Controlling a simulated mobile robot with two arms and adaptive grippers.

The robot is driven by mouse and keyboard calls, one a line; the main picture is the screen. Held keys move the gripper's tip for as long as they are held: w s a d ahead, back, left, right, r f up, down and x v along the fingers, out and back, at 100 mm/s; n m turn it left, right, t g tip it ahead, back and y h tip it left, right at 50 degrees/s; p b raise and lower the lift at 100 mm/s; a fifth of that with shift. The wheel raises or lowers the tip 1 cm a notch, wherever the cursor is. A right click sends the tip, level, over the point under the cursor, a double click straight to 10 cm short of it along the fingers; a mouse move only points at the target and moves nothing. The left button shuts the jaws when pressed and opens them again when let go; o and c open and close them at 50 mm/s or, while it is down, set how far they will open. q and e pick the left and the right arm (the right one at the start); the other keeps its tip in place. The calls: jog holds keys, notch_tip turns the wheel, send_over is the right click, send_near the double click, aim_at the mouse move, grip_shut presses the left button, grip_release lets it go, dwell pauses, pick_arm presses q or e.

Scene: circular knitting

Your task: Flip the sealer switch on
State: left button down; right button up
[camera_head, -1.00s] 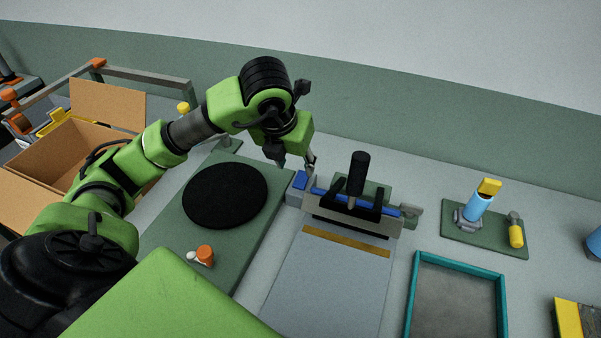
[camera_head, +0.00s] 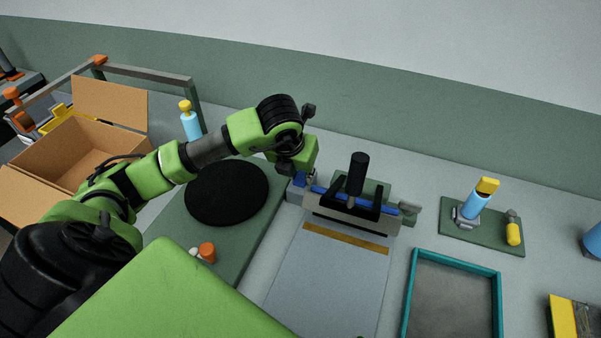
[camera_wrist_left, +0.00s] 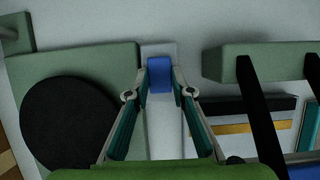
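The bar sealer (camera_head: 347,222) stands in the middle of the bench, with a black upright handle and a blue bar. At its left end is a small grey box with a blue block on top, which looks like the switch (camera_wrist_left: 160,76); in the head view my gripper partly covers it. My left gripper (camera_head: 300,179) is at this block, pointing down. In the left wrist view its two fingertips stand apart, one on each side of the blue block; I cannot tell whether they touch it. My right gripper is not in view.
A black round disc (camera_head: 227,192) on a green base lies left of the sealer, with an orange-capped item (camera_head: 207,252) near it. A teal-rimmed tray (camera_head: 414,290) and a green board (camera_head: 482,238) with a blue bottle are to the right. An open cardboard box (camera_head: 72,155) stands far left.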

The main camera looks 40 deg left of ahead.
aim_at(303, 174)
pick_arm(q)
jog(key=c, duration=2.9)
grip_release()
jog(key=shift+w+a+r+g+p, duration=0.1)
jog(key=shift+w+r+g+p, duration=0.25)
jog(key=shift+g, duration=0.45)
jog(key=shift+o, duration=0.2)
jog(key=shift+w+f+g+h+p, duration=0.15)
jog(key=shift+g+h+p, duration=0.1)
jog(key=shift+g, duration=0.5)
jog(key=shift+w+f+g+h+p, duration=0.15)
jog(key=shift+g+h, duration=0.1)
jog(key=shift+g, duration=0.5)
jog(key=shift+r, duration=0.1)
jog(key=shift+a, duration=0.1)
jog(key=o, duration=1.1)
jog(key=shift+r, duration=0.1)
notch_tip(303, 174, up, 12)
jog(key=shift+w, duration=0.2)
